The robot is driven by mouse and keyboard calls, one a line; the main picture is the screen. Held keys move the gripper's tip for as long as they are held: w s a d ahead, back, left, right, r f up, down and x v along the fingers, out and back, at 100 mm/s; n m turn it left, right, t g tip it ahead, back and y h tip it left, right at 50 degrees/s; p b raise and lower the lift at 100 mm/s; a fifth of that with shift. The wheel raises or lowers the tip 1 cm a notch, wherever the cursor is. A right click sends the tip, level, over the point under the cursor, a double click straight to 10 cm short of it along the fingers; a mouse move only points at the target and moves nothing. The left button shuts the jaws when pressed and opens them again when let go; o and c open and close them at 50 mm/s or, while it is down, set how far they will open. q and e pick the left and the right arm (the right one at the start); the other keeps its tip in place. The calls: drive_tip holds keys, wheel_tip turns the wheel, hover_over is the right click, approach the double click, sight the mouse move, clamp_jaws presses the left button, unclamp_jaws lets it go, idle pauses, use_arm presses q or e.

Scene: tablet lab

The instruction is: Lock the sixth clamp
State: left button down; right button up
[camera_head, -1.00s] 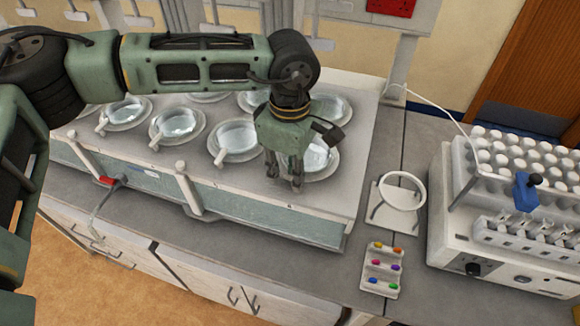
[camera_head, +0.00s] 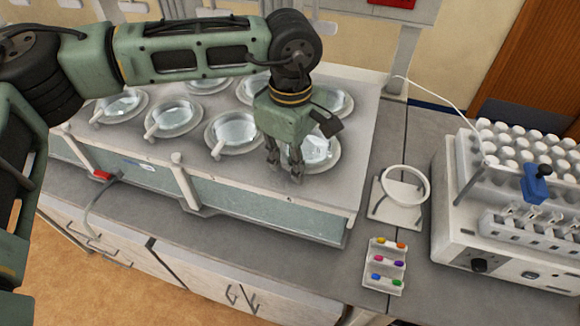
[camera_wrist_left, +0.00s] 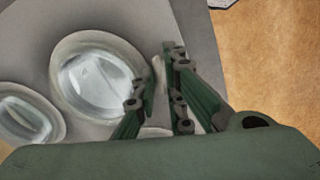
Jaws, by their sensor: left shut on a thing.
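A round clamp with a clear lid (camera_head: 320,150) sits at the front right of the grey-white deck (camera_head: 335,195); it also shows in the wrist view (camera_wrist_left: 98,78). My left gripper (camera_head: 284,165) points down at the left front edge of this clamp. Its fingers are close together in the wrist view (camera_wrist_left: 154,76), with a pale piece between them beside the clamp's rim. This appears to be the clamp's handle, mostly hidden by the fingers. Neighbouring clamps (camera_head: 232,132) have white handles sticking out toward the front left. My right gripper is out of view.
A white ring stand (camera_head: 403,187) and a small tray of coloured pieces (camera_head: 385,265) stand right of the deck. Farther right is a machine with racked white-capped tubes (camera_head: 515,165). White posts (camera_head: 185,180) rise along the deck's front edge.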

use_arm(q)
drive_tip(key=m+b, duration=0.2)
drive_tip(key=shift+w+d+f+m+b, duration=0.1)
drive_tip(key=shift+f+m+b, duration=0.05)
drive_tip(key=shift+m+b, duration=0.8)
drive_tip(key=shift+m, duration=0.15)
drive_tip(key=shift+r, duration=0.2)
drive_tip(key=c, duration=2.1)
unclamp_jaws()
